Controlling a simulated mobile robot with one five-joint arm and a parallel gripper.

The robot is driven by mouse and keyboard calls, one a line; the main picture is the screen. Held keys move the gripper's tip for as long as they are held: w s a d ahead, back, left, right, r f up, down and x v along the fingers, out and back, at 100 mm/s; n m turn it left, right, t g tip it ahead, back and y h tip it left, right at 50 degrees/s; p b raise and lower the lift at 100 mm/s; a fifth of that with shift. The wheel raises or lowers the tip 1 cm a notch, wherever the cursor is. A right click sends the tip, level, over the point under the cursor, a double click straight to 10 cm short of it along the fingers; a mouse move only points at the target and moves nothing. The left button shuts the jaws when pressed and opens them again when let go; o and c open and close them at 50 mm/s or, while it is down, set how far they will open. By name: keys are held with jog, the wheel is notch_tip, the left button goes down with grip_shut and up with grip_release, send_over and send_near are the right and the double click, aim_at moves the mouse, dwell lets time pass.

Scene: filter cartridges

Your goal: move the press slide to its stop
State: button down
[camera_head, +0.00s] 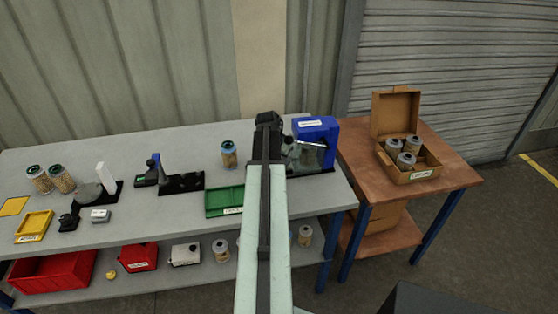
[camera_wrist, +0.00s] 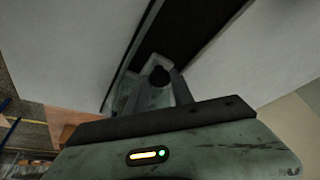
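The blue machine (camera_head: 317,130) with a white label stands at the right end of the grey workbench. It seems to be the press, but I cannot make out its slide for certain. My arm reaches up the middle of the head view and bends right. My gripper (camera_head: 306,155) appears as a grey-green shape in front of the blue machine and hides part of it. In the wrist view, a small dark round knob (camera_wrist: 159,76) shows at the fingers of my gripper (camera_wrist: 158,88). I cannot tell whether the fingers touch or hold it. Large pale surfaces fill the sides there.
The grey workbench (camera_head: 120,225) carries a green tray (camera_head: 224,201), a yellow tray (camera_head: 34,226), a black-and-blue device (camera_head: 153,171) and several filter cartridges. A wooden table (camera_head: 448,170) at right holds an open cardboard box (camera_head: 411,172) with cartridges. A red bin (camera_head: 55,272) is on the lower shelf.

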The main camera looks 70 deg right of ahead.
jog(key=c, duration=1.4)
grip_release()
jog(key=shift+s+d, duration=0.15)
jog(key=shift+s, duration=0.3)
jog(key=shift+o, duration=0.2)
jog(key=shift+w+r, duration=0.1)
jog(key=w+a, duration=0.1)
jog(key=a, duration=0.7)
jog(key=w+a+r+p, duration=0.1)
jog(key=a, duration=0.3)
jog(key=shift+w+a, duration=0.25)
jog(key=shift+w, duration=0.05)
